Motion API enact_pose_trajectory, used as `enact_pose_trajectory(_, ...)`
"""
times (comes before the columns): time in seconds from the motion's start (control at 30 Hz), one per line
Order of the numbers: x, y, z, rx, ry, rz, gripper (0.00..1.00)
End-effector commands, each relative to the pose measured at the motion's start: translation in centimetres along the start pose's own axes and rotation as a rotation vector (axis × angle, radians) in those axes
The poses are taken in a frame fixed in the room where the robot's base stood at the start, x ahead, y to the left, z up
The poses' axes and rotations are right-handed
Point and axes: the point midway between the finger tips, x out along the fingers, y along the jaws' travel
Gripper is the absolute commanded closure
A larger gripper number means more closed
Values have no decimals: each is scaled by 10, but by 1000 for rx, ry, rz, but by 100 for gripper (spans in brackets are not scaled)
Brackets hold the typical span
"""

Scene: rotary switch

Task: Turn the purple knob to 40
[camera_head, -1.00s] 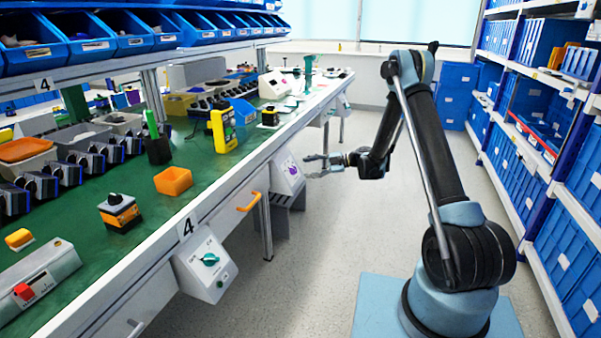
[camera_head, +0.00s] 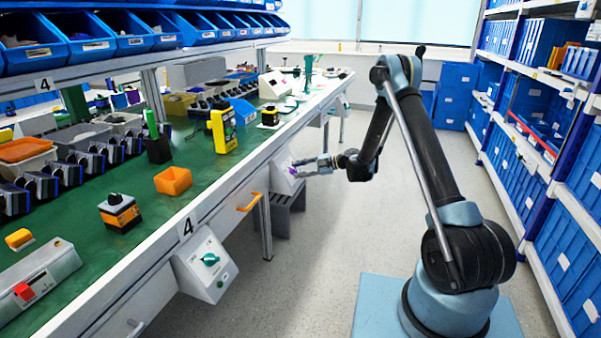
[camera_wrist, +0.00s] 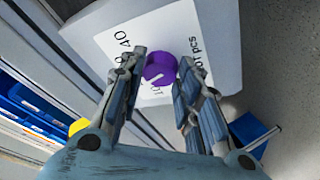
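The purple knob (camera_wrist: 160,68) sits on a white panel (camera_wrist: 95,38) with printed labels, one of them reading 40. In the wrist view my gripper (camera_wrist: 161,78) is open, with one finger on each side of the knob. The left fingertip is very close to the knob, and a gap shows on the right; contact cannot be told. In the head view my gripper (camera_head: 297,168) is at the panel box (camera_head: 286,178) under the bench edge. The knob (camera_head: 293,171) is mostly hidden there.
A second switch box (camera_head: 207,266) with a green knob hangs nearer on the same bench edge. An orange handle (camera_head: 249,202) sticks out between the boxes. The aisle floor (camera_head: 330,250) is clear, with shelves of blue bins (camera_head: 570,225) at the right.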

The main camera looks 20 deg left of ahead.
Motion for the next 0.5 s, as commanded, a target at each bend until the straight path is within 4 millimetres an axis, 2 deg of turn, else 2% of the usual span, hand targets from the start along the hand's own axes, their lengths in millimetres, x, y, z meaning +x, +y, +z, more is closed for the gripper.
enact_pose_trajectory(0.27, 0, -2, 0, 18, -1, 3, 93)
enact_pose_trajectory(0.5, 1, -3, -1, 116, -8, 35, 93)
